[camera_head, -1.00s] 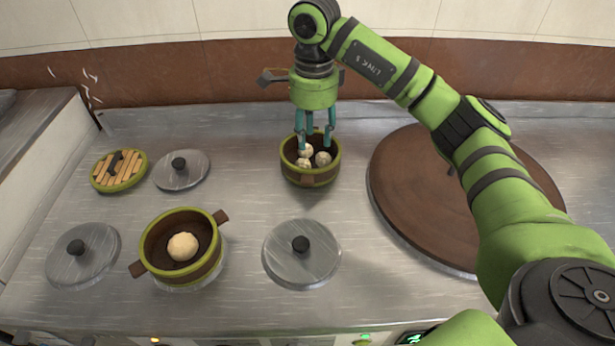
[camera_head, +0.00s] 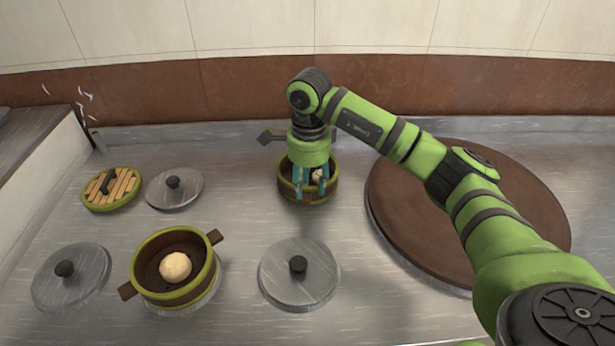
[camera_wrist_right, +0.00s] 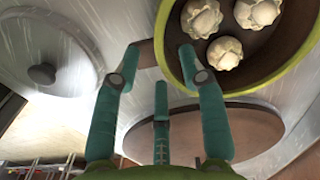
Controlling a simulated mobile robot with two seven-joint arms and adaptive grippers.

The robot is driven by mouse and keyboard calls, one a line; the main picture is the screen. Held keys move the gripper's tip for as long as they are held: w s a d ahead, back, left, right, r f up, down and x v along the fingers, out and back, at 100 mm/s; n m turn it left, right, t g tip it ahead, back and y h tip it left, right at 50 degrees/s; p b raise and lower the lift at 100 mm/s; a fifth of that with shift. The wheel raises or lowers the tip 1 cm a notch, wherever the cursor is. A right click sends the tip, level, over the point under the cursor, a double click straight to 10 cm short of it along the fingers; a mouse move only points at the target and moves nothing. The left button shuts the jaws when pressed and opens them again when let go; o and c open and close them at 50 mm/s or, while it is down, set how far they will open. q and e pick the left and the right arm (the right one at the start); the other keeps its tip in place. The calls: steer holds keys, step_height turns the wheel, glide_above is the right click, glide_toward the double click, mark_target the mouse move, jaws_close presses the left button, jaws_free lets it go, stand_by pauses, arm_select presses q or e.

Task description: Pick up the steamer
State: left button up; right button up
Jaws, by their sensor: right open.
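A round wooden steamer (camera_head: 284,190) with a green rim stands at the back middle of the steel counter. Several white buns (camera_wrist_right: 228,52) lie in it, as the right wrist view shows. My right gripper (camera_head: 310,188) is open and points down at this steamer, its fingers overlapping the front of it. In the right wrist view, the fingers (camera_wrist_right: 160,62) are spread on either side of the steamer's brown side handle (camera_wrist_right: 147,54). Whether they touch it I cannot tell. A second similar steamer (camera_head: 190,292) with one bun (camera_head: 175,267) stands at the front left. My left gripper is out of view.
Metal lids with black knobs lie at the left front (camera_head: 71,284), left back (camera_head: 174,195) and centre front (camera_head: 298,280). A slatted steamer lid (camera_head: 121,190) lies far left. A large brown round cover (camera_head: 500,215) fills the right. Bare counter lies left of the back steamer.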

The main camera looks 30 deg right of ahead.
steer(key=shift+c, duration=0.4)
jaws_close()
steer(key=shift+r, duration=0.15)
